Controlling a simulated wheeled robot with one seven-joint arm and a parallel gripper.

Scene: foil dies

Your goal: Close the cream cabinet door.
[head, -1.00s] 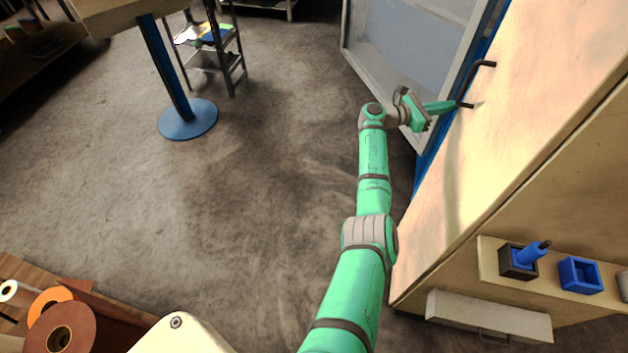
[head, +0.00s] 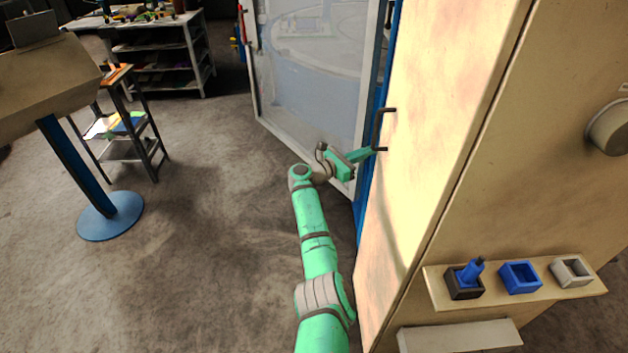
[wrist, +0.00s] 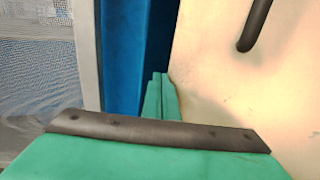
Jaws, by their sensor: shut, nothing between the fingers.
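The cream cabinet door (head: 430,90) is a tall pale panel right of centre in the head view, with a dark bar handle (head: 381,128) near its left edge. A thin dark seam separates it from the cabinet's cream side; I cannot tell how far open it stands. My gripper (head: 368,153) is shut and empty, its tip beside the handle's lower end. In the wrist view the closed fingers (wrist: 161,98) point at the door's left edge, where it meets a blue strip (wrist: 137,50). The handle shows at upper right (wrist: 257,25), apart from the fingers. Contact with the door is unclear.
A grey-framed glazed panel (head: 262,110) stands behind and left of my gripper. A shelf (head: 592,291) with small blue, dark and grey holders (head: 520,277) juts from the cabinet's side. A round blue pedestal base (head: 110,217) stands left; the floor between is clear.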

